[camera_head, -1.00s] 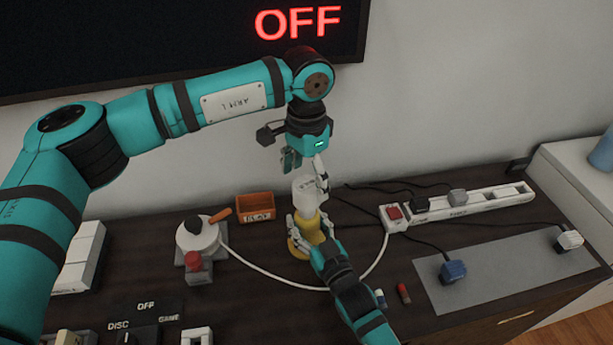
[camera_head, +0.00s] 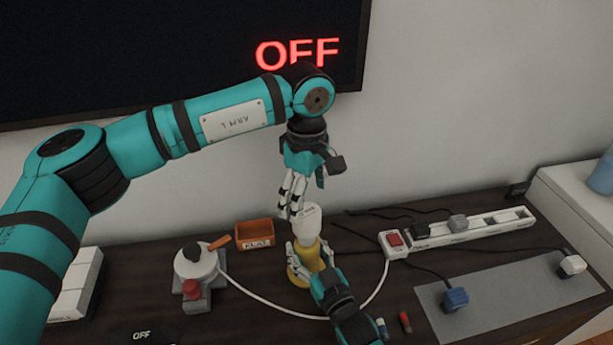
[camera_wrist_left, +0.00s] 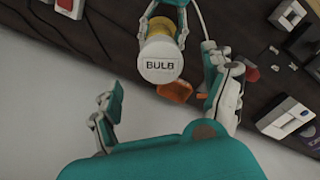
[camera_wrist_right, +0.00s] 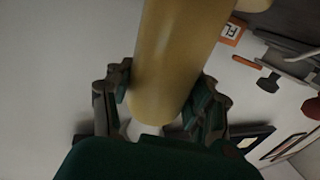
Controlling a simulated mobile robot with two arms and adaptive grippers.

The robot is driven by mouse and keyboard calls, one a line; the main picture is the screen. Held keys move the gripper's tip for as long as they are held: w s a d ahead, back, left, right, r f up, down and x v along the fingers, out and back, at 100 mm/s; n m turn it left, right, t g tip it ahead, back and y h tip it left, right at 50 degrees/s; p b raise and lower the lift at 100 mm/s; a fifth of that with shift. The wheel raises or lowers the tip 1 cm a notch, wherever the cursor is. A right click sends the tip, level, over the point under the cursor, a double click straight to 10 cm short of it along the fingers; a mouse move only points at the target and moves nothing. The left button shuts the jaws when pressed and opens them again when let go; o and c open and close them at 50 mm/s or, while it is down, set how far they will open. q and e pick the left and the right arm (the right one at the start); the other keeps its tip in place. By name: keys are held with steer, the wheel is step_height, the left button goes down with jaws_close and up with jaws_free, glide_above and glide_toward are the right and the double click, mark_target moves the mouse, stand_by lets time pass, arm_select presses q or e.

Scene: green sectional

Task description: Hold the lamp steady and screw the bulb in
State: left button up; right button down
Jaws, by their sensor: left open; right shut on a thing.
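The yellow lamp (camera_head: 298,270) stands upright on the dark cabinet top. My right gripper (camera_head: 306,262) is shut on the lamp's yellow body, and its fingers lie on both sides of the yellow cylinder (camera_wrist_right: 170,65) in the right wrist view. The white bulb (camera_head: 307,228) sits upright at the lamp's top; whether its thread is seated cannot be told. Its end, marked BULB (camera_wrist_left: 160,64), faces the left wrist camera. My left gripper (camera_head: 290,208) is open above the bulb, its fingers pointing down, slightly left of it. The fingers appear apart from the bulb.
A wall screen (camera_head: 150,60) reads OFF. An orange bin (camera_head: 254,236) and a white round device (camera_head: 197,262) with a red knob stand left of the lamp. A white cord runs around the lamp's front to a power strip (camera_head: 470,232). A grey mat (camera_head: 505,288) holds plugs at right.

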arm_select(q)
steer(key=n, duration=0.7)
steer(key=shift+r, duration=0.4)
steer(key=n, duration=0.4)
steer(key=shift+r, duration=0.25)
steer(key=n, duration=0.5)
steer(key=shift+r, duration=0.25)
steer(key=n, duration=0.4)
steer(key=shift+r, duration=0.25)
steer(key=n, duration=0.4)
steer(key=shift+r+n, duration=0.2)
steer(key=shift+n, duration=0.2)
steer(key=n, duration=0.4)
steer(key=shift+r, duration=0.25)
steer(key=n, duration=0.6)
steer(key=shift+r+n, duration=0.35)
steer(key=shift+n, duration=0.05)
steer(key=n, duration=0.4)
steer(key=shift+r, duration=0.2)
